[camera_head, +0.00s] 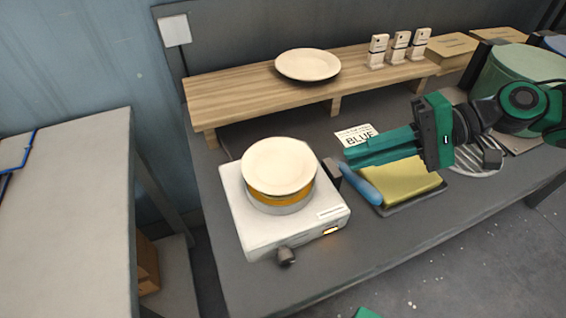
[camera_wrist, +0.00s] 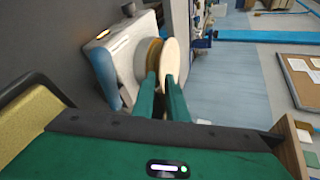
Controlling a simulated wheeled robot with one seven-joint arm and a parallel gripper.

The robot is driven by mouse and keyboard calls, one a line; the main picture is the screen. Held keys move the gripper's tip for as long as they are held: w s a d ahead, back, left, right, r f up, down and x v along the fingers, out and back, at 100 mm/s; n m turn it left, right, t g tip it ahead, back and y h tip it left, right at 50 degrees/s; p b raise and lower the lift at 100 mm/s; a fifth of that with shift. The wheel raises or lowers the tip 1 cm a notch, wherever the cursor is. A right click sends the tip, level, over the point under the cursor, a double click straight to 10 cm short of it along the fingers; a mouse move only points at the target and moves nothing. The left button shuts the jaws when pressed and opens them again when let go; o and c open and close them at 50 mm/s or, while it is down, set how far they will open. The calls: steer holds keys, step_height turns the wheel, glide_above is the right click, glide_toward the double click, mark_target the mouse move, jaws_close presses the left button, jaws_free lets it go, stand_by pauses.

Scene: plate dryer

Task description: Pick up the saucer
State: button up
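A round cream saucer (camera_head: 278,163) lies flat on top of an orange-and-grey round pan (camera_head: 283,205) on a white hotplate (camera_head: 250,232). In the wrist view the saucer (camera_wrist: 170,58) shows nearly edge-on, just beyond the fingertips. A similar cream plate (camera_head: 307,64) lies on the wooden shelf. My gripper (camera_head: 348,158) has green fingers pointing left toward the saucer, to its right and apart from it. In the wrist view my gripper (camera_wrist: 160,82) shows a narrow gap between its fingers, with nothing held.
A wooden shelf (camera_head: 235,92) runs behind, with several small labelled holders (camera_head: 399,48) on it. A green bin (camera_head: 510,75) stands at right. Bare tabletop lies in front.

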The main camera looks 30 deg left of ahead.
mark_target(279, 168)
steer(key=x, duration=0.3)
steer(key=shift+s+a+f, duration=0.15)
steer(key=shift+a+f, duration=0.05)
steer(key=shift+x, duration=2.6)
steer(key=shift+s+d+r, duration=0.1)
steer(key=shift+s, duration=0.1)
steer(key=shift+c, duration=0.7)
jaws_close()
